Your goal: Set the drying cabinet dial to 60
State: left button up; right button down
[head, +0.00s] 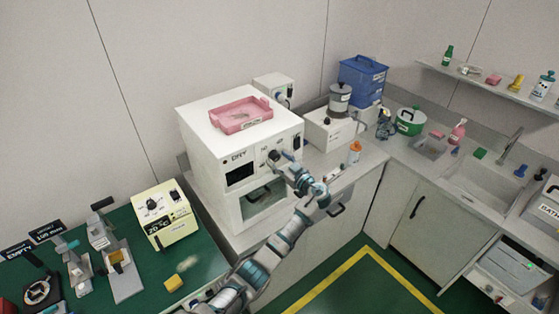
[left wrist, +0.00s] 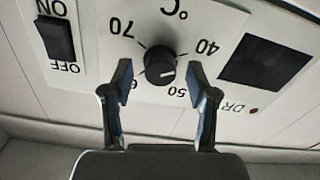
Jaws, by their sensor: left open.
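The white drying cabinet (head: 205,165) stands on the counter, with its dial (head: 274,157) on the upper front panel. In the left wrist view the panel is upside down. The black round dial (left wrist: 160,63) has marks 40, 50, 60 and 70 around it; the 60 is partly hidden by a fingertip. A short white line on the dial seems to point near 50. My left gripper (left wrist: 160,82) is open, its fingertips on either side of the dial with gaps showing; I cannot tell if either touches. It also shows at the panel in the head view (head: 284,161). My right gripper is not in view.
An ON/OFF switch (left wrist: 55,38) and a dark display (left wrist: 264,60) flank the dial. A pink tray (head: 240,114) lies on the cabinet top. An orange-capped bottle (head: 354,153) stands on the counter to the right. A cream box (head: 164,215) sits on the green bench at left.

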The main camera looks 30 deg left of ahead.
pick_arm(q)
grip_shut()
